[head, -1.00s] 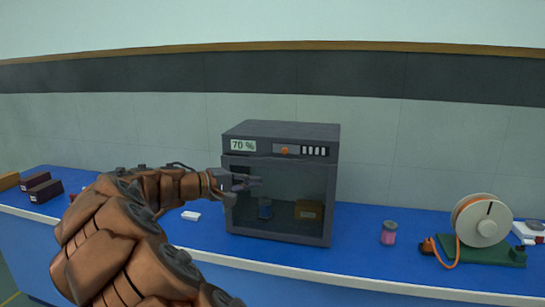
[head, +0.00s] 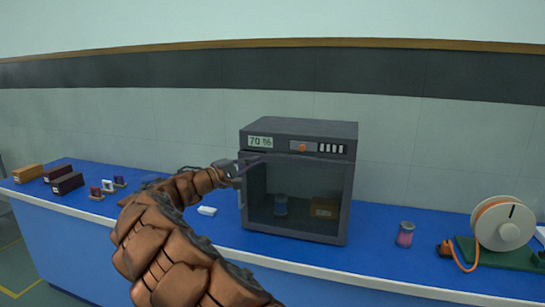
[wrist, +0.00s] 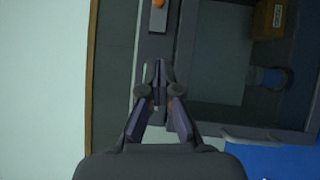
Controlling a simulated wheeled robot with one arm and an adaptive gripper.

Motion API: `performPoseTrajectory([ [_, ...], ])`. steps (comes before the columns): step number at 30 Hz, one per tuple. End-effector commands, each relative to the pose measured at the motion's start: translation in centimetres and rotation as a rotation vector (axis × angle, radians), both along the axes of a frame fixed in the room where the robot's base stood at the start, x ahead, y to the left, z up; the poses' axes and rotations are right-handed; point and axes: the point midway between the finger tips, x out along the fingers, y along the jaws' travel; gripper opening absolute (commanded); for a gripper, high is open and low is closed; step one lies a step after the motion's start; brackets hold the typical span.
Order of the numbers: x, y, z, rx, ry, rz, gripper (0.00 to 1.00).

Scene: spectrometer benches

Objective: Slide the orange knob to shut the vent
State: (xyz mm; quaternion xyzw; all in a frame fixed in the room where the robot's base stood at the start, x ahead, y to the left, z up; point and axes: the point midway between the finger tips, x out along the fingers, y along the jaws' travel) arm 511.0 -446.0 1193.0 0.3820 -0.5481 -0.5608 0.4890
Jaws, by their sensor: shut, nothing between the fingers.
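The orange knob (head: 301,147) sits on the upper front strip of a dark grey cabinet (head: 347,190), left of several pale vent slots (head: 331,148). It also shows at the top edge of the wrist view (wrist: 158,3), partly cut off. My gripper (head: 252,161) is shut and empty, in front of the cabinet's upper left, left of and slightly below the knob. In the wrist view my gripper's closed fingertips (wrist: 158,68) are apart from the knob, over the band above the glass door.
A display (head: 261,141) on the cabinet reads 70 %. Behind the glass stand a blue-banded jar (head: 281,205) and a brown box (head: 323,208). A pink jar (head: 405,234) and a cable reel (head: 503,226) stand right. Dark boxes (head: 67,183) lie far left on the blue bench.

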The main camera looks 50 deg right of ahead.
Motion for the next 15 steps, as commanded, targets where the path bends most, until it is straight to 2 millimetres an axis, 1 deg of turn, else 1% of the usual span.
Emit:
performPoseTrajectory([
  [9, -1.3, -4.9, 0.7, 0.002, 0.001, -0.005, 0.0],
  [15, -1.9, -7.7, 1.1, 0.001, 0.0, -0.003, 0.0],
])
